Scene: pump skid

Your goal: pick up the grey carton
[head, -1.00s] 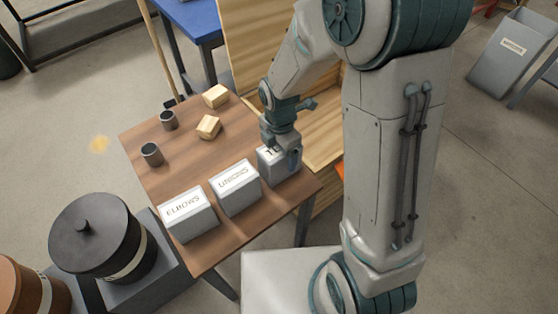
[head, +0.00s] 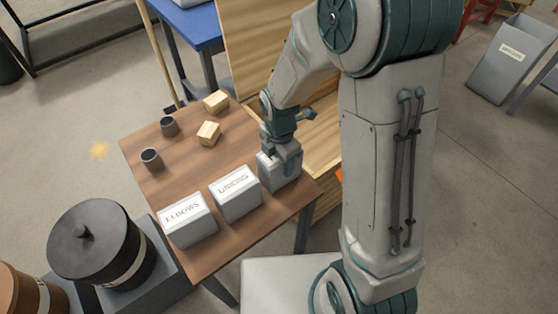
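A grey carton (head: 280,176) stands at the right end of the table, its top mostly covered by my gripper. My gripper (head: 281,154) points down at the top of this carton, with a finger showing against its upper part. The gap between the fingers and any grip on the carton are hidden by the hand. The carton appears to rest on the table. Two similar pale grey cartons stand in a row to its left, one marked UNIONS (head: 235,192) and one marked ELBOWS (head: 188,219).
The brown table (head: 180,180) also holds two wooden blocks (head: 209,133) and two dark grey cups (head: 151,158). A wooden panel (head: 262,60) rises behind it. A black lidded drum (head: 95,240) stands at lower left. The table's middle is clear.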

